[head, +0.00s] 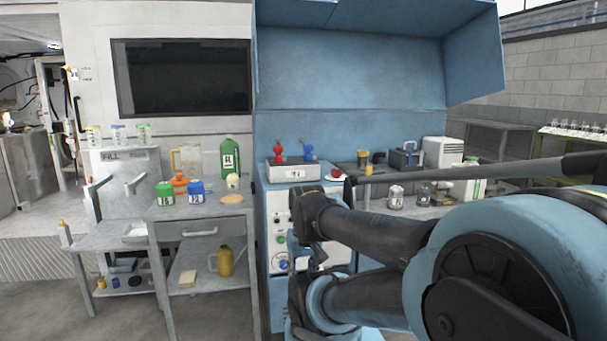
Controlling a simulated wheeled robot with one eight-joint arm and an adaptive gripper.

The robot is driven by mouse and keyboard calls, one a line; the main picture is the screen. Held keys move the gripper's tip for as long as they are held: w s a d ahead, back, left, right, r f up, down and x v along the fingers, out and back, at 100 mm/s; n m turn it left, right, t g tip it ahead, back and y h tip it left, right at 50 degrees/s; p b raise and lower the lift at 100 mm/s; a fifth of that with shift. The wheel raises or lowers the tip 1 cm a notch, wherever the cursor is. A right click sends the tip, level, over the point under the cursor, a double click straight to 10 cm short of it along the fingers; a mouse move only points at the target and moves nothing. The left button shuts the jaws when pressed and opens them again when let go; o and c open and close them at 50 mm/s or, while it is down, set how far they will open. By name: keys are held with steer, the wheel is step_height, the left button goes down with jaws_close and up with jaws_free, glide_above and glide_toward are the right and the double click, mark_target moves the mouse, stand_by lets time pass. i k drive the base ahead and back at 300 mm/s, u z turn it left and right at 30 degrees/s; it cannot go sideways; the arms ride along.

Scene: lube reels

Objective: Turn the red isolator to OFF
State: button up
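A control panel (281,221) with a pale front is set in the blue cabinet, with small dark and green controls and a blue round part (283,265) low down. My dark and blue arm crosses in front of its right side and hides part of it. A red upright part (278,153) stands on a pale box on the counter above, beside a blue one (308,151). A small red part (336,174) lies to their right. I cannot tell which red part is the isolator, or its position. My gripper's fingers cannot be made out among the dark arm parts.
At left a grey bench (199,214) holds a green jug (230,158) and small green and blue pots. A yellow can (225,261) stands on its lower shelf. Floor is clear at lower left.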

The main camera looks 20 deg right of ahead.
mark_target(336, 173)
steer(key=u, duration=0.5)
steer(key=i, duration=0.3)
steer(key=z, duration=1.15)
